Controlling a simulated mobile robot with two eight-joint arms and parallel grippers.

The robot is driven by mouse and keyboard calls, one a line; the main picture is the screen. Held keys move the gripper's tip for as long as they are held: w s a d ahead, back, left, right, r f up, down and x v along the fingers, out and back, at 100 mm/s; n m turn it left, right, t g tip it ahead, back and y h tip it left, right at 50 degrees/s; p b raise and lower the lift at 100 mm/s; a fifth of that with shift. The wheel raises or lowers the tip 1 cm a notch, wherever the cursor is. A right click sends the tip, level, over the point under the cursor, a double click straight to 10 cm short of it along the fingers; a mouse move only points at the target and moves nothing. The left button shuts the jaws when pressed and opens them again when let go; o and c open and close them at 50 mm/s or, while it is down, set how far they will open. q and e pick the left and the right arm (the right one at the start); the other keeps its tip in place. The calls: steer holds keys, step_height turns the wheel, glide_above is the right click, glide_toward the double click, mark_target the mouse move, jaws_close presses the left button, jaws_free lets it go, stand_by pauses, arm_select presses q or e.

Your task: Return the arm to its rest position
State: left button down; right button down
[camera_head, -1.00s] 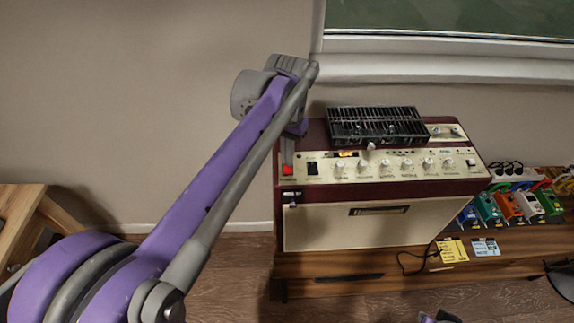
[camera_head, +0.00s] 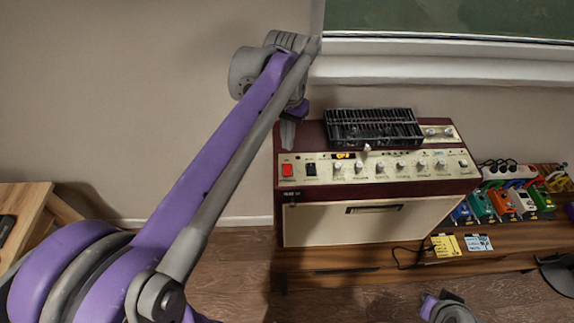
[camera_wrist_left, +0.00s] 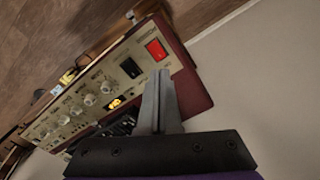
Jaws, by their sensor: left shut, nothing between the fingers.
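My left arm comes in from the left in the head view, purple and grey. Its gripper (camera_head: 288,133) hangs above the top left corner of the amplifier (camera_head: 300,211), pointing down, shut and empty. In the left wrist view the shut fingers (camera_wrist_left: 160,78) show in front of the amplifier's control panel (camera_wrist_left: 88,97), apart from the red switch (camera_wrist_left: 157,49). The red switch also shows in the head view (camera_head: 287,170), just below the fingertips. At the bottom edge of the head view a purple and grey part of my right arm shows; its gripper fingers cannot be made out.
The amplifier stands on a wooden bench (camera_head: 345,271). A black grille-like box (camera_head: 372,127) sits on top of it. Several coloured pedals (camera_head: 502,203) and a white power strip (camera_head: 508,171) lie to the right. A window ledge (camera_head: 440,70) is behind. The wall at left is clear.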

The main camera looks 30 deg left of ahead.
arm_select(q)
steer(key=shift+s, duration=0.1)
arm_select(e)
steer(key=shift+s, duration=0.1)
arm_select(q)
steer(key=s+d+f+t, duration=0.1)
steer(key=s+f, duration=0.1)
steer(key=s+d+f+t, duration=0.1)
steer(key=s+d+f, duration=0.1)
steer(key=s, duration=0.1)
steer(key=s+d+f+t, duration=0.1)
steer(key=s+f, duration=0.1)
steer(key=shift+s+d+f, duration=0.15)
steer(key=shift+s, duration=0.25)
steer(key=s+d+f+t, duration=0.2)
steer(key=s+f, duration=0.4)
steer(key=f, duration=0.1)
steer(key=shift+s+d+t, duration=0.15)
steer(key=shift+d+t, duration=0.1)
steer(key=shift+t, duration=0.15)
steer(key=shift+f, duration=0.1)
